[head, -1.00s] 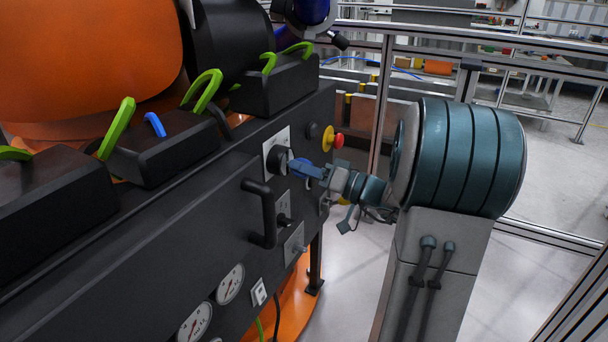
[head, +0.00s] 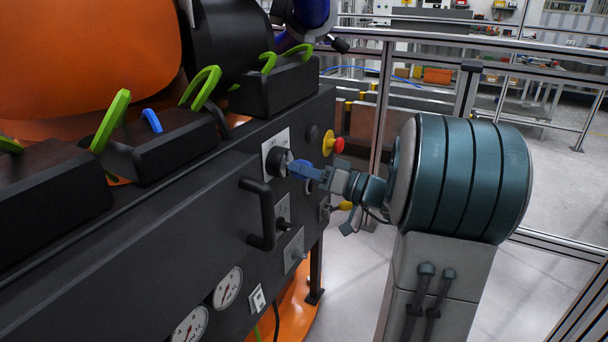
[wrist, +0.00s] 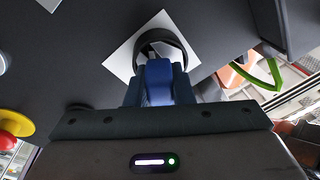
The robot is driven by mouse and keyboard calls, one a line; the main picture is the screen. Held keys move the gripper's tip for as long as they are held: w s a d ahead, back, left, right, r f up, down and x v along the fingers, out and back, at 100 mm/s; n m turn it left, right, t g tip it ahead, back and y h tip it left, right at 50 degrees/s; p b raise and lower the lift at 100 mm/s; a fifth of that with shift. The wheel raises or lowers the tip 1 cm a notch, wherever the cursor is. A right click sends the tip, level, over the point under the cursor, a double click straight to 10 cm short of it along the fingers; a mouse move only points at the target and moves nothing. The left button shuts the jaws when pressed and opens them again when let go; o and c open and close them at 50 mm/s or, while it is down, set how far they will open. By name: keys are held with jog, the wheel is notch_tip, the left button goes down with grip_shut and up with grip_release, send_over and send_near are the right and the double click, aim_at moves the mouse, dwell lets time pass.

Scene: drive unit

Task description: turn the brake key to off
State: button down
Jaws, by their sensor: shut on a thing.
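The brake key has a blue head (head: 304,171) and sits in a round dark lock on a white plate (head: 270,146) on the front of the black panel. In the wrist view the blue key head (wrist: 158,80) stands at the dark lock ring, with a bit of silver metal showing inside it. My gripper (head: 318,175) is shut on the key head. In the wrist view its two dark fingers (wrist: 158,92) lie on either side of the blue head. The plate appears tilted there. Any off mark on the plate is too small to read.
A red and yellow stop button (head: 333,144) sits just right of the lock. A black bar handle (head: 262,212) sticks out below it, left of my gripper. Pressure gauges (head: 227,288) are lower down. Metal fence rails (head: 540,236) stand behind my arm.

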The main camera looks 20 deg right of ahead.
jog(key=shift+d+f+n+g+b, duration=0.1)
jog(key=shift+n+g+b, duration=0.2)
jog(key=shift+n+b, duration=2.95)
jog(key=shift+m+b, duration=0.85)
jog(key=shift+b, duration=0.6)
jog(key=shift+n+b, duration=1)
jog(key=shift+b, duration=1.35)
jog(key=shift+r+n, duration=0.2)
jog(key=shift+n, duration=0.4)
jog(key=c, duration=1.2)
grip_release()
jog(key=shift+o, duration=0.2)
